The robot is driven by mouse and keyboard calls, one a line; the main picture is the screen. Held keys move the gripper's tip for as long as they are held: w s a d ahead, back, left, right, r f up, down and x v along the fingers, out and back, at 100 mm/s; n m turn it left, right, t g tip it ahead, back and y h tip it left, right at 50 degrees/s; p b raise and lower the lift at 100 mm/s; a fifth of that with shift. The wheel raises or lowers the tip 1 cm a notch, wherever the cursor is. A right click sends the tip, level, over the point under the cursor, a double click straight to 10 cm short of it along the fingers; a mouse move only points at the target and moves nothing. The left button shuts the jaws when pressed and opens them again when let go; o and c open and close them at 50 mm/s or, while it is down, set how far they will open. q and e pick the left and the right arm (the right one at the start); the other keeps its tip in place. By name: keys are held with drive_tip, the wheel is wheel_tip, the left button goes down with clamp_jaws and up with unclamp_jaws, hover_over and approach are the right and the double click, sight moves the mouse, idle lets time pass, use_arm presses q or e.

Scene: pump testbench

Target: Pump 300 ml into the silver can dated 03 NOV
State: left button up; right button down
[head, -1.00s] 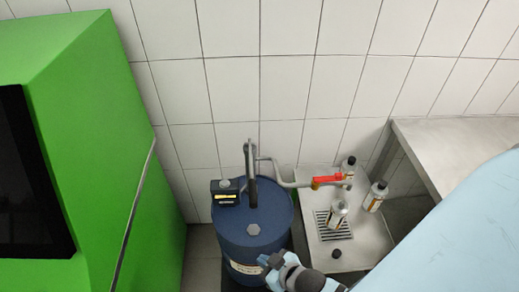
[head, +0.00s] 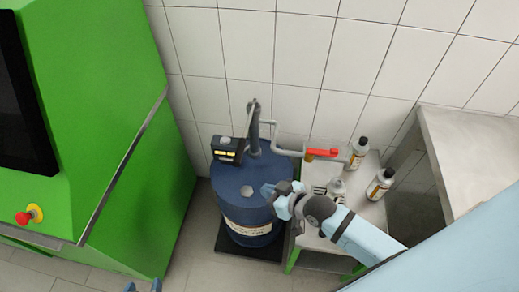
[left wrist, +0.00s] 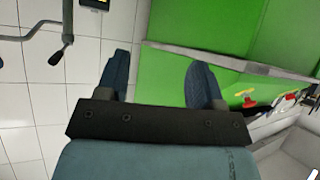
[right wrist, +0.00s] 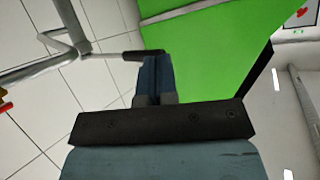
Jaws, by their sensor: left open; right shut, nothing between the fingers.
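A blue drum (head: 238,184) carries an upright pump pipe (head: 254,132), a dark meter with a lit display (head: 228,149) and a side spout with a red valve handle (head: 322,153). Two black-capped silver cans, one at the back (head: 359,152) and one at the right (head: 380,185), stand on the bench. Their dates are too small to read. My right gripper (head: 268,191) is shut and empty, appearing over the drum's right side. My left gripper (left wrist: 160,72) is open and empty; only its tips show in the head view (head: 143,287).
A green machine (head: 130,130) with a red emergency button (head: 23,218) fills the left. A metal bench (head: 370,210) holds the cans; a higher metal table (head: 470,150) stands at the right. The tiled wall (head: 320,60) is behind. The floor between machine and drum is clear.

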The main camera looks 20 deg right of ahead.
drive_tip(key=w+d+r+n+g+y+b, duration=0.1)
drive_tip(key=w+r+n+g+y+b, duration=0.35)
drive_tip(key=w, duration=0.45)
use_arm(q)
wheel_tip(320, 180, down, 8)
drive_tip(key=d+b, duration=0.1)
drive_tip(key=b, duration=0.3)
drive_tip(key=shift+w+f, duration=0.15)
drive_tip(key=shift+f, duration=0.05)
use_arm(e)
drive_tip(key=w+d+r+n+g+h, duration=0.1)
drive_tip(key=d+r, duration=0.5)
drive_tip(key=r, duration=0.2)
drive_tip(key=shift+w+d+r, duration=0.25)
drive_tip(key=shift+d, duration=0.15)
use_arm(q)
drive_tip(key=shift+a, duration=0.1)
use_arm(e)
drive_tip(key=shift+n, duration=0.25)
drive_tip(key=shift+a, duration=0.1)
